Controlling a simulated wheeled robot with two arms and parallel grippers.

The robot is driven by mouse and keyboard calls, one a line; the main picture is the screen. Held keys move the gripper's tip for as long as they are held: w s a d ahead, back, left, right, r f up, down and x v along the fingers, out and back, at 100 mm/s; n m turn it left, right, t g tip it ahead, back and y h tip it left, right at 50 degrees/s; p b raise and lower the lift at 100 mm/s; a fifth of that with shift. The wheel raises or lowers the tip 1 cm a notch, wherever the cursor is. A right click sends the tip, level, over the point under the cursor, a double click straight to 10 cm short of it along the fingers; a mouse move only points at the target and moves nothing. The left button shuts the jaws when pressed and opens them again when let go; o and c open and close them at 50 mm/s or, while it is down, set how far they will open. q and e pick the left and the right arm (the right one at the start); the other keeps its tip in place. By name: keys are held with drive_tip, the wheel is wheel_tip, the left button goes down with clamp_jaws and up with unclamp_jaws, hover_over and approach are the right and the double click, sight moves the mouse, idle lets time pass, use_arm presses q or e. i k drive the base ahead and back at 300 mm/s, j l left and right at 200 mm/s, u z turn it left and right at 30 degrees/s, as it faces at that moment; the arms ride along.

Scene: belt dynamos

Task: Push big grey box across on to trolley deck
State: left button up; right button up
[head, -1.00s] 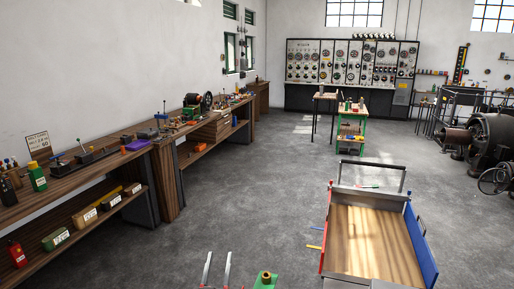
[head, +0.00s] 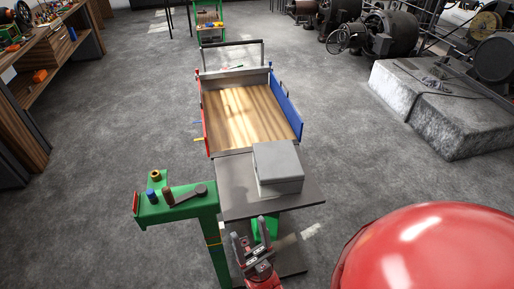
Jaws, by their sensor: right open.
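The big grey box (head: 277,168) sits on the dark grey platform (head: 237,200) of a lift table, towards its right side. The trolley's wooden deck (head: 238,120) lies just beyond the platform's far edge, empty, with a red side at left and a blue side at right. A grey end board and a handle frame stand at its far end. My right gripper (head: 250,236) is open and empty by the platform's near edge, below the box in the picture and apart from it. My left gripper is out of view.
A green stand (head: 178,209) with a crank handle rises left of the platform. A concrete block (head: 440,105) with machinery stands at the right. A workbench (head: 40,75) runs along the left. The floor beside the trolley is clear.

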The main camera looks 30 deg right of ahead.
sight(278, 168)
drive_tip(key=l+u, duration=0.15)
drive_tip(key=l, duration=0.7)
drive_tip(key=i+l+u, duration=0.1)
drive_tip(key=l, duration=0.8)
drive_tip(key=l+u, duration=0.15)
drive_tip(key=l, duration=0.7)
drive_tip(key=l+u, duration=0.15)
drive_tip(key=l, duration=0.7)
drive_tip(key=k+l+u, duration=0.1)
drive_tip(key=l, duration=0.8)
